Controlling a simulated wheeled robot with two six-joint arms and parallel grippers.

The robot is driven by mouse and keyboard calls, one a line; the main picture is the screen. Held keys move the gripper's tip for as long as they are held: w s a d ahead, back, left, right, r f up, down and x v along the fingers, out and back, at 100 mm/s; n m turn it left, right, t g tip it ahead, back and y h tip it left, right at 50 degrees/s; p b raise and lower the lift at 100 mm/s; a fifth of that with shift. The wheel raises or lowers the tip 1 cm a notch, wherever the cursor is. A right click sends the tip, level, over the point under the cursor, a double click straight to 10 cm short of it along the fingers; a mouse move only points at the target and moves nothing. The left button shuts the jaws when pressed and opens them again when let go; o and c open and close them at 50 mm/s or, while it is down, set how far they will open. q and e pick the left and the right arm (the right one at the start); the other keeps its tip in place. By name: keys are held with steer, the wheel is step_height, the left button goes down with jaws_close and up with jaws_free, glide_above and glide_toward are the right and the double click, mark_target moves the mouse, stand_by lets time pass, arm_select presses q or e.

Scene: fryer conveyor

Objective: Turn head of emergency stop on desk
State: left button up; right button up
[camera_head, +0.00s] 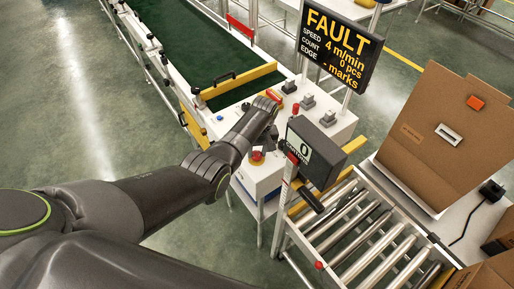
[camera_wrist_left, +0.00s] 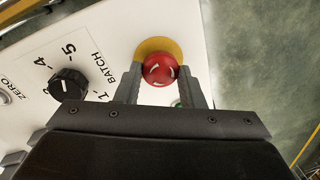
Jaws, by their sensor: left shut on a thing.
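The emergency stop has a red mushroom head (camera_wrist_left: 160,69) with white arrows on a yellow ring (camera_wrist_left: 158,45), on a white panel. In the head view its red head (camera_head: 257,156) shows on the near end of the white control desk (camera_head: 258,178). My left gripper (camera_wrist_left: 161,77) has one grey finger on each side of the red head and is shut on it. In the head view the left gripper (camera_head: 264,146) reaches down to the desk from the left, partly hidden by its own arm. My right gripper is not in view.
A black dial (camera_wrist_left: 69,87) marked BATCH sits beside the stop on the panel. A display (camera_head: 337,42) reads FAULT. A green belt (camera_head: 195,45) runs behind.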

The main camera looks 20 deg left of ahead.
arm_select(q)
steer(key=shift+m, duration=0.6)
steer(key=o, duration=1)
steer(key=shift+r+p, duration=0.1)
steer(key=shift+p, duration=0.2)
step_height(320, 180, up, 17)
steer(key=d, duration=0.1)
steer(key=shift+w+d, duration=0.35)
steer(key=shift+d, duration=0.05)
